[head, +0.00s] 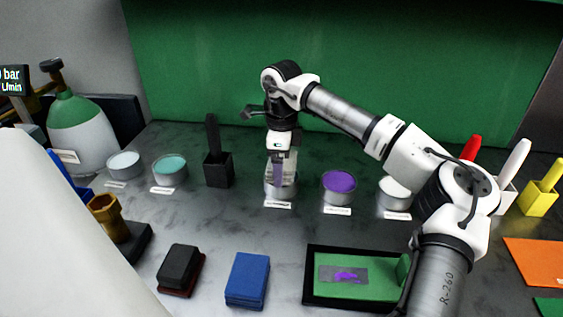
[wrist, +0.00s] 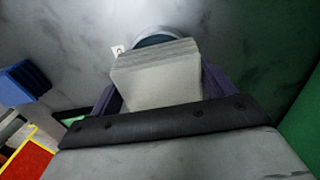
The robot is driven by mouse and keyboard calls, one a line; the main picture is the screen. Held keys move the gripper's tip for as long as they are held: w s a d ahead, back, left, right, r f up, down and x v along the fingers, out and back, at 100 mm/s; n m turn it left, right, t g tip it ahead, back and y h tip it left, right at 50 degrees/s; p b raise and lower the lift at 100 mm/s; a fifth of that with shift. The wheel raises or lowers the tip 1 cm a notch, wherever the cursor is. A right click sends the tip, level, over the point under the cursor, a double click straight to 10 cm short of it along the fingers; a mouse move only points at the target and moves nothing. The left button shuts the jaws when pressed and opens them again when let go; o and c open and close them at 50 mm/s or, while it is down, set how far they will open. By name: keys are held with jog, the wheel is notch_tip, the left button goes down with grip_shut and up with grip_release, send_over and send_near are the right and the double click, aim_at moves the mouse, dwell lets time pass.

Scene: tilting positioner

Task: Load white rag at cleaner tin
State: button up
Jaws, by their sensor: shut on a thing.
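My gripper (head: 281,170) points down over a round grey metal tin (head: 281,190) in the middle of the row. It is shut on the white rag (wrist: 157,76), a pale layered block between the two purple fingers in the wrist view. In the head view, the rag (head: 291,168) is partly hidden behind a finger. Its lower end is at the tin's mouth; I cannot tell whether it touches the contents. In the wrist view, the tin (wrist: 150,40) shows as a dark round rim just beyond the rag. Its label is too small to read.
A purple-filled tin (head: 339,185) and a pale tin (head: 395,192) stand to the right. A black holder (head: 217,168) with an upright handle stands close left. A black-rimmed green tray (head: 313,292), blue block (head: 247,279) and black block (head: 179,268) lie in front.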

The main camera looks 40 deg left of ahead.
jog(key=shift+f, duration=0.6)
dwell(1.5)
jog(key=shift+r+p, duration=2.2)
jog(key=shift+r, duration=1.35)
